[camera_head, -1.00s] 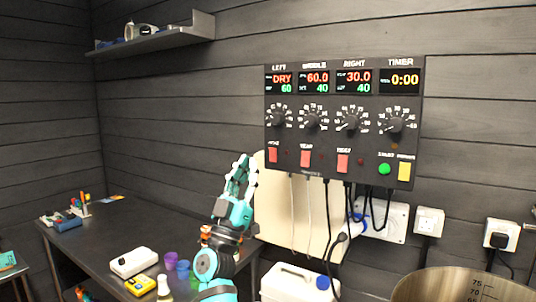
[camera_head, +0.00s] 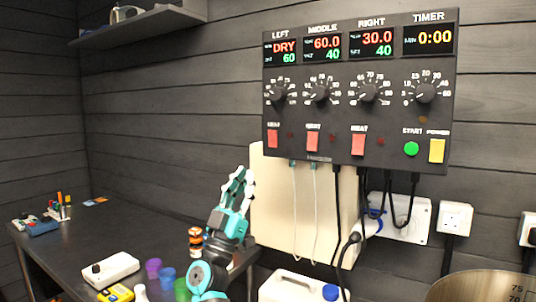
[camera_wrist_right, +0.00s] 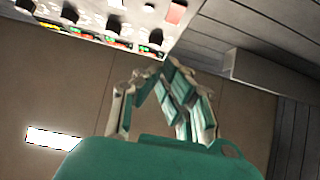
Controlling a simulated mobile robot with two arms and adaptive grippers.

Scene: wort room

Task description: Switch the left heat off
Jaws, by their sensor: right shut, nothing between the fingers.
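The black control panel (camera_head: 350,95) hangs on the wall in the head view. Its left column has a display (camera_head: 280,52) reading DRY over 60, a knob (camera_head: 277,92) and the red left heat switch (camera_head: 273,139) with a dark red lamp beside it. My right gripper (camera_head: 245,172) points up, below and left of that switch, apart from it. Its fingers are shut with nothing between them. In the right wrist view, the panel shows inverted at the top with a red switch (camera_wrist_right: 175,12), beyond my right gripper (camera_wrist_right: 160,68). My left gripper is out of view.
Cables and a beige board (camera_head: 285,215) hang below the panel, near my right gripper. A dark table (camera_head: 75,260) at left bears a white box (camera_head: 111,269) and cups. A shelf (camera_head: 150,22) is at upper left. A metal pot (camera_head: 480,288) stands at lower right.

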